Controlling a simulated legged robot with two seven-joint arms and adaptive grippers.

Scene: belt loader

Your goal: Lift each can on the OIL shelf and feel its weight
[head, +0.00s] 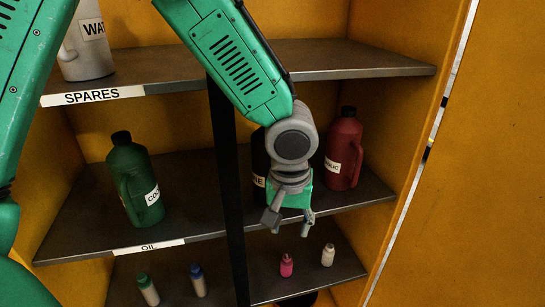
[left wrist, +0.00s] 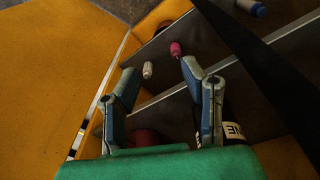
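The OIL shelf (head: 90,225) is the middle board of a yellow cabinet. A green can (head: 138,185) with a black cap stands at its left. A dark can (head: 259,155) stands right of centre, mostly hidden behind my left arm; its label also shows in the left wrist view (left wrist: 234,130). A red can (head: 344,150) with a black cap stands at the right; a dark red round part shows between the finger bases in the left wrist view (left wrist: 145,138). My left gripper (head: 289,220) is open and empty, fingers downward, in front of the dark and red cans. My right gripper is not visible.
A dark upright post (head: 226,190) crosses the shelf fronts between the green and dark cans. The SPARES shelf (head: 350,60) is above, with a white jug (head: 87,45). Several small bottles, one pink (head: 287,265), stand on the shelf below. The cabinet's right wall (head: 420,120) is near the red can.

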